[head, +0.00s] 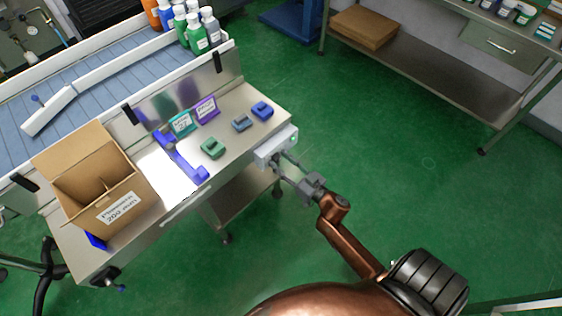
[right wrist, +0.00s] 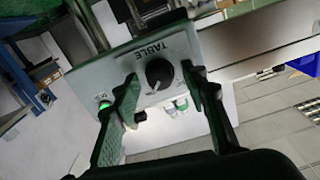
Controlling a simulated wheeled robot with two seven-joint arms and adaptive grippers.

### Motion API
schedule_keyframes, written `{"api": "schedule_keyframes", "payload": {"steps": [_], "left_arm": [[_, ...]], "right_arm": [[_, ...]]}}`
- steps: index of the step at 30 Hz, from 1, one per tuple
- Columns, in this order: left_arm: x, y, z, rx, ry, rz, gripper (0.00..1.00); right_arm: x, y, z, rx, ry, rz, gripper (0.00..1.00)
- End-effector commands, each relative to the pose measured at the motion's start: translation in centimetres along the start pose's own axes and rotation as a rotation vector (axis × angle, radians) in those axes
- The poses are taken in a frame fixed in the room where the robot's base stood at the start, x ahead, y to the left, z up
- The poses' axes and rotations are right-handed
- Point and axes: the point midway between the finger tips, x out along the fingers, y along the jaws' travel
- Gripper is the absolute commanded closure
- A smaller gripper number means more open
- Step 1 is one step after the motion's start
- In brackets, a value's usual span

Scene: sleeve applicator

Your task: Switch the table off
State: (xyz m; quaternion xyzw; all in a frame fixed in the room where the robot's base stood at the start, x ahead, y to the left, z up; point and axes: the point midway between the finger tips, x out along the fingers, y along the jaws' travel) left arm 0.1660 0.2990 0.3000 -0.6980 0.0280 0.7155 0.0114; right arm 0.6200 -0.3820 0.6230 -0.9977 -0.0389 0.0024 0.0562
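The table's switch box (head: 276,147) is a light grey box at the right end of the workbench. In the right wrist view its plate (right wrist: 136,68) reads "TABLE" upside down and carries a black rotary knob (right wrist: 160,73). A green lamp (right wrist: 104,104) glows on the box. The white pointer mark is at the knob's lower left in that view; the position labels are too small to read. My right gripper (head: 281,163) is open in front of the box. Its fingertips (right wrist: 160,79) lie on either side of the knob; contact cannot be told. My left gripper is not in view.
The workbench (head: 232,120) holds an open cardboard box (head: 125,207), a blue fixture (head: 181,158), small coloured blocks (head: 213,148) and two cards. A conveyor (head: 100,87) with bottles runs behind. A shelf table (head: 440,80) stands right. Green floor between is free.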

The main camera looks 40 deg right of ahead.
Motion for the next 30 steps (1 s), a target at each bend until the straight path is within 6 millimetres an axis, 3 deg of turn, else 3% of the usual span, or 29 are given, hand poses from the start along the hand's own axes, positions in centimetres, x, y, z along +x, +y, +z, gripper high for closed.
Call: {"api": "schedule_keyframes", "payload": {"steps": [2, 19, 28, 30], "left_arm": [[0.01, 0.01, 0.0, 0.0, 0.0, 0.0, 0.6], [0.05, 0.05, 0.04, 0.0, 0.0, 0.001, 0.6], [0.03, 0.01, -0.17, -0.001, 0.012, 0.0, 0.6], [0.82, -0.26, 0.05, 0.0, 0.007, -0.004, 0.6]], "right_arm": [[-0.01, -0.01, 0.0, 0.0, 0.0, 0.0, 0.61], [-0.03, -0.02, 0.02, 0.0, 0.0, 0.0, 1.0], [-0.03, -0.06, -0.07, -0.028, 0.001, 0.0, 1.0], [-0.03, -0.09, -0.14, -0.053, 0.002, -0.001, 1.0]]}}
